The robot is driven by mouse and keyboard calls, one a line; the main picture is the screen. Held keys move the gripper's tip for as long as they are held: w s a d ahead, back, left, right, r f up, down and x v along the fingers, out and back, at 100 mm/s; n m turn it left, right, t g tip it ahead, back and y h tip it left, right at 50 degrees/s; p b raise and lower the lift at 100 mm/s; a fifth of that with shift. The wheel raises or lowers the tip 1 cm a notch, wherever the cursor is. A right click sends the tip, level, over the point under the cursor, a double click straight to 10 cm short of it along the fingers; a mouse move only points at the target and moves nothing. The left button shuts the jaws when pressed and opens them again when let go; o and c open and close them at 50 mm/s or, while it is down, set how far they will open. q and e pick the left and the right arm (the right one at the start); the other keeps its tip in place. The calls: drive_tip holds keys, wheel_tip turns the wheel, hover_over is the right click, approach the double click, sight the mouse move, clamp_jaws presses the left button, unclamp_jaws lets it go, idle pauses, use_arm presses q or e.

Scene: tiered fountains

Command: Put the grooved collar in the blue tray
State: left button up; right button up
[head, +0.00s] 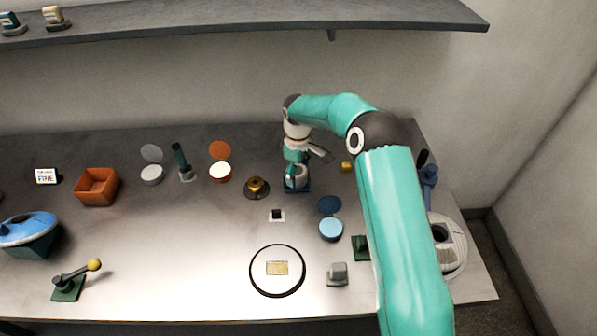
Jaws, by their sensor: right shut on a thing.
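My right arm reaches in from the lower right and bends back over the table. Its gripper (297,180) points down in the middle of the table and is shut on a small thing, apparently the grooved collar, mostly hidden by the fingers. A dark blue edge, seemingly the blue tray (306,188), shows just under and beside the fingertips. I cannot tell whether the held thing touches it. My left gripper is not in view.
A brass-and-dark round piece (256,188) stands just left of the gripper. A small yellow piece (347,167) lies to its right. An open blue round container (331,228) and a white disc (277,271) are nearer. An orange box (97,186) stands left.

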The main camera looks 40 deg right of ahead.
sight(298, 171)
drive_tip(key=shift+f, duration=0.3)
drive_tip(key=shift+s+f, duration=0.1)
drive_tip(key=shift+f, duration=0.05)
drive_tip(key=o, duration=1.2)
drive_tip(key=shift+o, duration=0.2)
wheel_tip(298, 171, up, 12)
drive_tip(key=b, duration=0.1)
drive_tip(key=shift+r, duration=0.2)
